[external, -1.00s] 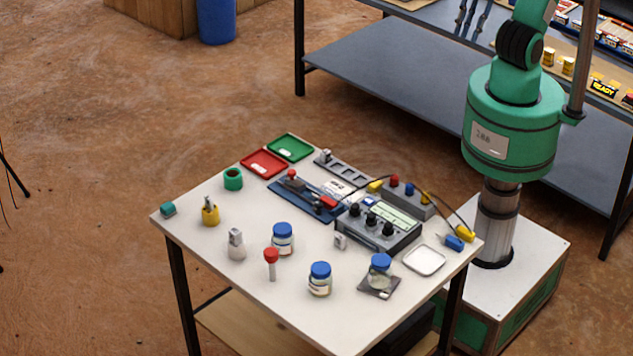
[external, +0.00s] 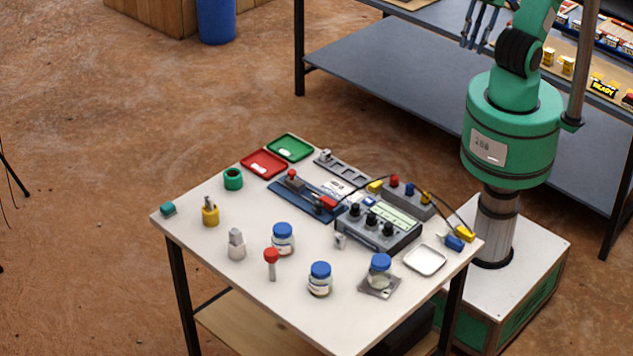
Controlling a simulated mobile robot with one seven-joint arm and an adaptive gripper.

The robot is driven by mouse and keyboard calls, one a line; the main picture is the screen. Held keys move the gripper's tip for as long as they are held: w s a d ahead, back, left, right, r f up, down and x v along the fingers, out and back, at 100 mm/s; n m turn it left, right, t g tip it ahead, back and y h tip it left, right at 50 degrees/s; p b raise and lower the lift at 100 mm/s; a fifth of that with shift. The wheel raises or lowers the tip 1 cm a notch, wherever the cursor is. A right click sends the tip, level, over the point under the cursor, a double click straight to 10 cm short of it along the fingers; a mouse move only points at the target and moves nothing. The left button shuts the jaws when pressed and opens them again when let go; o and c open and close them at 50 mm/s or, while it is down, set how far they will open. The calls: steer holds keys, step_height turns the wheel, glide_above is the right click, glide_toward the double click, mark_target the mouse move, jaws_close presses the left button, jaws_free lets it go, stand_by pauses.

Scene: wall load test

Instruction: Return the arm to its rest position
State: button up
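My gripper (external: 478,40) hangs at the top edge of the external view, dark blue fingers pointing down. It is in front of the grey shelf unit, above and well away from the white worktable. Its upper part is cut off by the frame. The fingers appear spread with nothing between them, though they are small in the picture. My green arm stands on its column at the right, behind the table's right corner.
The white table (external: 200,250) carries several blue-lidded jars (external: 320,278), a meter box (external: 378,228) with cables, a red tray (external: 264,163), a green tray (external: 290,147) and a white dish (external: 425,260). A grey shelf (external: 400,85) stands behind. A blue bin (external: 216,20) stands far back.

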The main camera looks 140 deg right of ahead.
step_height(320, 180, down, 3)
steer(key=shift+r+b, duration=0.2)
steer(key=shift+b, duration=0.65)
